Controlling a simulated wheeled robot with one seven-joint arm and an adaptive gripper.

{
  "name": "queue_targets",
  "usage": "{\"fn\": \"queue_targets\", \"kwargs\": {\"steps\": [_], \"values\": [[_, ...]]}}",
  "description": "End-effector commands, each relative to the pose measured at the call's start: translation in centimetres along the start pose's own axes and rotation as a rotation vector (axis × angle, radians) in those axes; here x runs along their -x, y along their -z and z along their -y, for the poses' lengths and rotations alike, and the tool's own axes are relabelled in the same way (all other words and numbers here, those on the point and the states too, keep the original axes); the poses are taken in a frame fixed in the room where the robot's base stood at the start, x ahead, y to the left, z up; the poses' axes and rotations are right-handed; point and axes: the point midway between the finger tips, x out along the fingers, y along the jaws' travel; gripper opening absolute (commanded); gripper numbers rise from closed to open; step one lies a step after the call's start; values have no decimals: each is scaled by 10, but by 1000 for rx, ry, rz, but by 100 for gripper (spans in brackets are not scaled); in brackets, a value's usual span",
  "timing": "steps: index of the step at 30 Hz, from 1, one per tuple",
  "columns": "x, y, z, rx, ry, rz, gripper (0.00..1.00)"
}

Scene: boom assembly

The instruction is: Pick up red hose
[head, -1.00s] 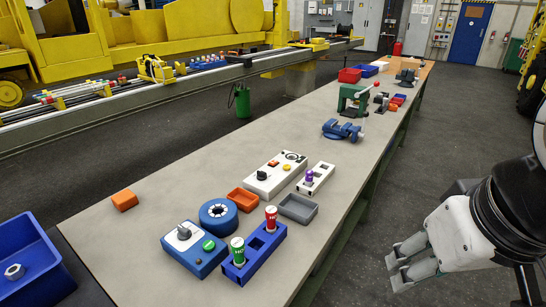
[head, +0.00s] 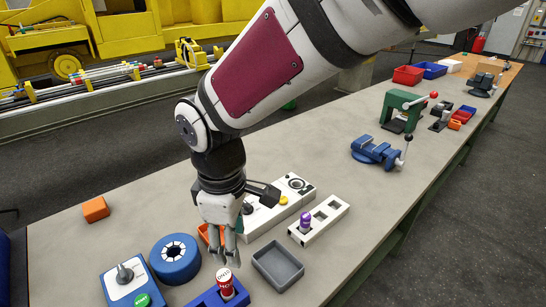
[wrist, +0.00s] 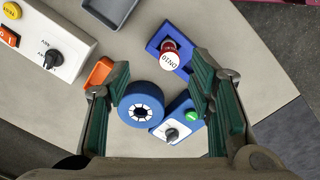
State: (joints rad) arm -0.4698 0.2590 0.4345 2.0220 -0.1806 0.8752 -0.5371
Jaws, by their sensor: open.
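The red hose (head: 225,283) is a short red cylinder with a pale lettered top. It stands upright in a blue holder block (head: 206,300) at the bottom edge of the head view. In the wrist view the red hose (wrist: 170,60) shows from above, near the right finger, with the blue holder (wrist: 158,41) around its base. My gripper (head: 226,257) points down, with its fingertips just above and close to the red hose in the head view. In the wrist view my gripper (wrist: 160,75) is open, its green-padded fingers wide apart with nothing held.
A blue ring (head: 175,259), a blue box with a knob (head: 127,283) and a grey tray (head: 278,266) stand close around. A white control box (head: 262,212) and a white holder with a purple piece (head: 318,221) are behind. The table's left part is mostly clear.

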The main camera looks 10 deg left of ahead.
Motion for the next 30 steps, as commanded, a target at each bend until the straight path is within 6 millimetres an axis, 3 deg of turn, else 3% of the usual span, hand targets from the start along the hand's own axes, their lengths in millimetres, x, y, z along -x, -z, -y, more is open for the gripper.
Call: {"fn": "queue_targets", "kwargs": {"steps": [3, 6, 18, 26, 30], "values": [[-12, 22, 10, 81, 26, -4, 49], [-20, 29, 14, 108, 35, -6, 49], [-88, 29, 16, 109, 37, -5, 49], [-106, 28, 16, 107, 35, -6, 49], [-125, 27, 16, 108, 37, -4, 49]]}}
